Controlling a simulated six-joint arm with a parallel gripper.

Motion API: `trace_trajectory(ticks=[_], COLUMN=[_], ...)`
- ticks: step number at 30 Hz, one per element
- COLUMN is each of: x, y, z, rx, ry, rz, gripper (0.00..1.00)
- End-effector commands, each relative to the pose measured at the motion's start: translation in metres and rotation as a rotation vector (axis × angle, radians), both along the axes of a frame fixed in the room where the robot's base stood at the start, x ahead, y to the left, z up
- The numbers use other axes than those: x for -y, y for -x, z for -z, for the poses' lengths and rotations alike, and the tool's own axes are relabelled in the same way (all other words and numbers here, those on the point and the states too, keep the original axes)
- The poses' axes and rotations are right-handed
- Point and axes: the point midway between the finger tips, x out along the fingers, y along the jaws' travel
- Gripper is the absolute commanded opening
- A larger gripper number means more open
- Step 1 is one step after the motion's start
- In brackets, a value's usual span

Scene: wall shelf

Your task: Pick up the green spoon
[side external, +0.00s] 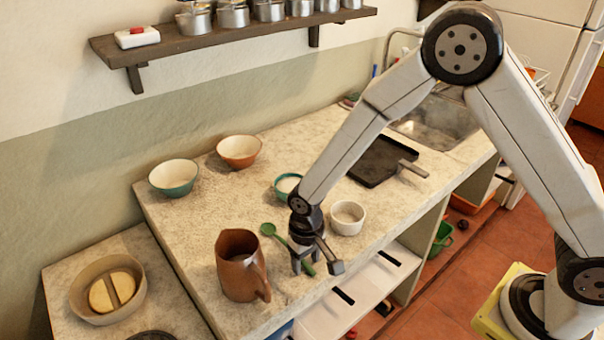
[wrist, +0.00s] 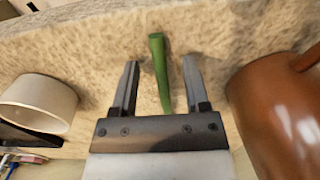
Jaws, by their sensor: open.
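The green spoon (side external: 269,230) lies on the stone countertop in the side external view, its bowl toward the back left and its handle running under my gripper. My gripper (side external: 303,268) is open above the handle end, close to the counter. In the wrist view the green spoon's handle (wrist: 159,66) shows between the two open fingers of my gripper (wrist: 164,82), touching neither as far as I can see. The spoon's bowl is hidden in the wrist view.
A brown pitcher (side external: 240,272) stands just left of my gripper; it also shows at right in the wrist view (wrist: 275,110). A white ramekin (side external: 347,220) stands to the right. Two bowls sit farther back, and the counter's front edge (side external: 330,282) is close.

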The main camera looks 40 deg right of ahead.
Motion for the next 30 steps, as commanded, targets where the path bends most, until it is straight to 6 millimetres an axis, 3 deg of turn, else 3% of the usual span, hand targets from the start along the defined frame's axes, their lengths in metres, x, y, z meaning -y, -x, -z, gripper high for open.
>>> trace_trajectory(ticks=[18,24,30], x=[-0.0001,-0.0001,-0.0001], y=[-0.0002,-0.0002,-0.0002], z=[0.0044,0.0044,0.0043], rx=[0.001,0.001,0.001], ry=[-0.001,-0.001,-0.001], rz=[0.000,0.000,0.000], gripper=[0.59,0.00,0.00])
